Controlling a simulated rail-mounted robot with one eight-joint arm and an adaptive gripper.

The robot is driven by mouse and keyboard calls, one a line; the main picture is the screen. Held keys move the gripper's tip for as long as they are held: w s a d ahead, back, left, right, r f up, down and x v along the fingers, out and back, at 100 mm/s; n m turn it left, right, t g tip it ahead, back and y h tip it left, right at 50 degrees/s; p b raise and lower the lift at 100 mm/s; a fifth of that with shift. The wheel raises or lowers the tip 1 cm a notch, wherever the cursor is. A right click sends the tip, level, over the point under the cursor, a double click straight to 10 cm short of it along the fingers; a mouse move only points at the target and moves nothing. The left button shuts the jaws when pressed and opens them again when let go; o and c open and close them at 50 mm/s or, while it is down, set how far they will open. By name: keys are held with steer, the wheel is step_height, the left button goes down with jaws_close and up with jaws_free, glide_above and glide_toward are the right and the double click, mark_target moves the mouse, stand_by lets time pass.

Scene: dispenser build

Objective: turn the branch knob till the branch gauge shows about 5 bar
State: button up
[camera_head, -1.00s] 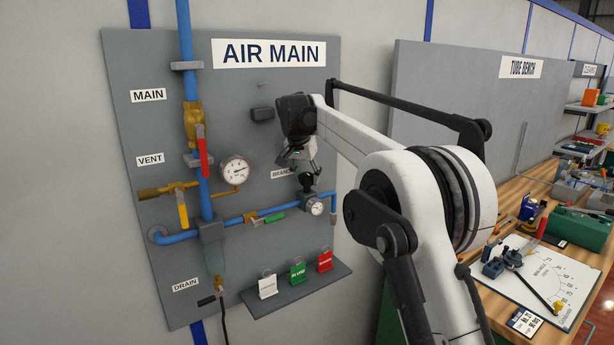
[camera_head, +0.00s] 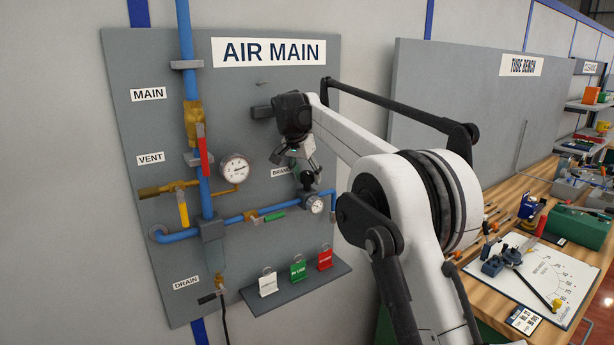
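The branch knob (camera_head: 307,180) is a small black knob on top of the regulator on the blue branch pipe, at the right of the grey AIR MAIN panel. The branch gauge (camera_head: 316,205) is a small white dial just below it; its needle is too small to read. My gripper (camera_head: 303,168) points down just above the knob. Its fingers look spread, with nothing seen between them. Whether a fingertip touches the knob cannot be told. My gripper and wrist partly cover the BRANCH label (camera_head: 281,172).
A larger gauge (camera_head: 235,168) sits left on the panel. A red main lever (camera_head: 203,151), a yellow vent lever (camera_head: 183,214) and a green branch lever (camera_head: 274,216) are close by. A shelf (camera_head: 293,294) with several tags juts out below. A cluttered bench (camera_head: 478,265) stands at right.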

steer(key=v, duration=1.2)
stand_by(0.3)
